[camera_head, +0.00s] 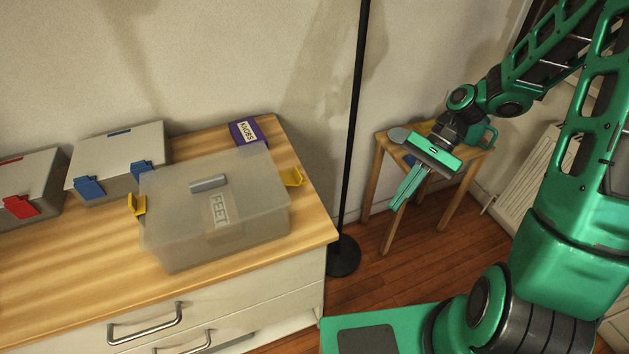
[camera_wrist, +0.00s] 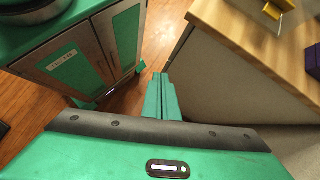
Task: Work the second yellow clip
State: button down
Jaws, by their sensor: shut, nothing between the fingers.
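A translucent lidded box (camera_head: 215,215) labelled FEET stands on the wooden dresser top. One yellow clip (camera_head: 137,206) is on its left side. The other yellow clip (camera_head: 292,177) juts outward from its right side; whether either is latched I cannot tell. A yellow clip also shows at the top edge of the wrist view (camera_wrist: 273,10). My gripper (camera_head: 396,206) is shut and empty, to the right of the box beyond the dresser edge, with its fingers pointing down. The fingers show in the wrist view (camera_wrist: 162,80), apart from the clip.
Two grey boxes, one with blue clips (camera_head: 115,160) and one with a red clip (camera_head: 25,190), stand at left. A purple box (camera_head: 244,131) labelled KNOBS sits behind. A black pole (camera_head: 353,120) rises beside the dresser (camera_head: 315,235). A small wooden table (camera_head: 380,165) is behind my gripper.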

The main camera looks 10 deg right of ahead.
aim_at(314, 194)
jog(key=w+a+r+m+y, duration=0.1)
jog(key=w+a+m+y, duration=0.4)
jog(key=a+y, duration=0.5)
jog(key=shift+w+a+r+g+y, duration=0.15)
jog(key=shift+w+r+g+y, duration=0.35)
jog(key=shift+w, duration=0.55)
jog(key=shift+f, duration=0.1)
jog(key=x, duration=1)
